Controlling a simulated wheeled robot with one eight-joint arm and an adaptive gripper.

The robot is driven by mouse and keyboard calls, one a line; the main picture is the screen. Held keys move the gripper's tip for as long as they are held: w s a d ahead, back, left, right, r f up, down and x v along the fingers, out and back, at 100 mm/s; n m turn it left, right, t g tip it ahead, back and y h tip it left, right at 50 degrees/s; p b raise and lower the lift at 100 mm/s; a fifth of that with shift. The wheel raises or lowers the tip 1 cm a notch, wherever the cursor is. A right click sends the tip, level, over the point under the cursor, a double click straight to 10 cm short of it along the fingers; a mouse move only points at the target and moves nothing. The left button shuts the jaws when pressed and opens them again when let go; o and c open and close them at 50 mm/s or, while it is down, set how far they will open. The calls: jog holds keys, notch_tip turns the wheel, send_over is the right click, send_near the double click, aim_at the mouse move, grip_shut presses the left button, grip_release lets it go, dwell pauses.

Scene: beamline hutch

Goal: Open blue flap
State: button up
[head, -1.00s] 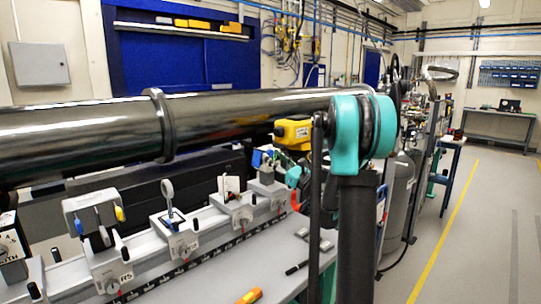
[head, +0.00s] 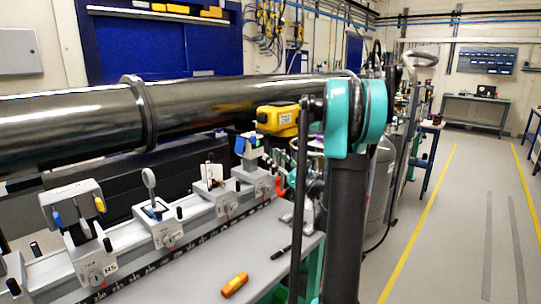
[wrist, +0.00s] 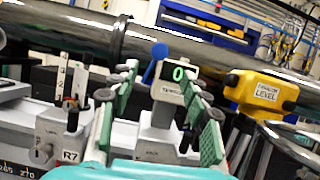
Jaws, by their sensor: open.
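A blue flap (wrist: 157,56) stands at the upper left of a small pale device with a green digit display (wrist: 178,74). In the wrist view the device is between and beyond the two fingers of my gripper (wrist: 163,78), which are spread apart with nothing between them. The right finger overlaps the device's right edge in the picture; I cannot tell whether they touch. In the head view the blue flap (head: 240,145) is at the far end of the bench rail, left of my arm.
A yellow box marked LEVEL (wrist: 264,92) stands right of the device. A large dark pipe (head: 210,110) runs behind the rail. Other carriages, such as one marked R5 (head: 90,250), line the rail. An orange tool (head: 235,285) lies on the bench. The floor at right is clear.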

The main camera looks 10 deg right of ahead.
jog(key=g+h, duration=0.3)
send_near(255, 140)
jog(key=x, duration=0.9)
jog(key=shift+w+a, duration=0.1)
jog(key=shift+a, duration=0.1)
dwell(0.5)
grip_shut()
dwell(0.3)
